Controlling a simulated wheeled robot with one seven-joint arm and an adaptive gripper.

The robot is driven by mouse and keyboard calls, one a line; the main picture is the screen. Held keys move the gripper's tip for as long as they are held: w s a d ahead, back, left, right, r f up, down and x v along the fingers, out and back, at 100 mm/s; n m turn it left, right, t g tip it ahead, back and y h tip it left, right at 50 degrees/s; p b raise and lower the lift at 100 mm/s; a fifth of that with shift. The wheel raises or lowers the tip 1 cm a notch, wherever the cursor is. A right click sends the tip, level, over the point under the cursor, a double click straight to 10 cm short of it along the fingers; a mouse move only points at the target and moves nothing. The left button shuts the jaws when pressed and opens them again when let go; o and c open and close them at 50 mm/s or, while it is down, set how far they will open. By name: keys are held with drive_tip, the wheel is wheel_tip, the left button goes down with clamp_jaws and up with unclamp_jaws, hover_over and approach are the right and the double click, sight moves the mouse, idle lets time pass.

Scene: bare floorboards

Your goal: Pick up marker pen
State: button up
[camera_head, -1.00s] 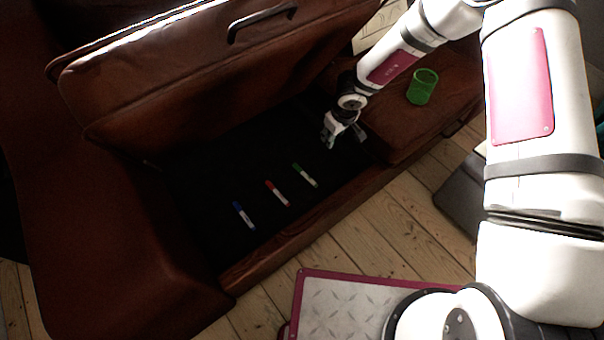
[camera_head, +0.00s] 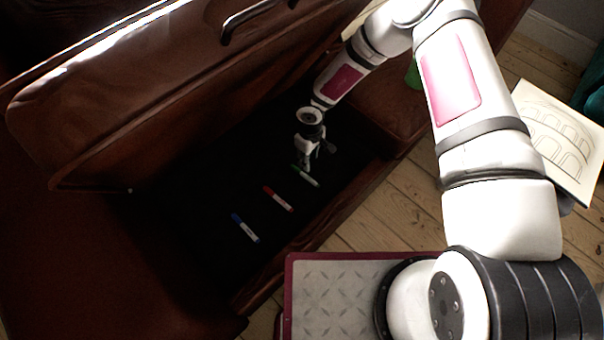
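Three marker pens lie apart in a row on the dark floor of an open brown storage compartment. The blue marker (camera_head: 245,228) is nearest the front left, the red marker (camera_head: 278,199) is in the middle, and the green marker (camera_head: 307,177) is farthest right. My gripper (camera_head: 307,166) points down just above or at the green marker and hides a little of its upper end. The fingers are small and dark here, and I cannot tell how far apart they are or whether they touch the pen.
The raised brown lid (camera_head: 150,100) with a dark handle stands behind the compartment. A green cup (camera_head: 412,75) is mostly hidden behind my arm. The compartment's front edge (camera_head: 330,222) borders bare floorboards. A drawing (camera_head: 556,140) of arches lies at right.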

sight(308, 177)
wheel_tip(308, 177, down, 13)
drive_tip(key=b, duration=0.5)
drive_tip(key=shift+r+b, duration=0.15)
drive_tip(key=shift+b, duration=0.25)
clamp_jaws()
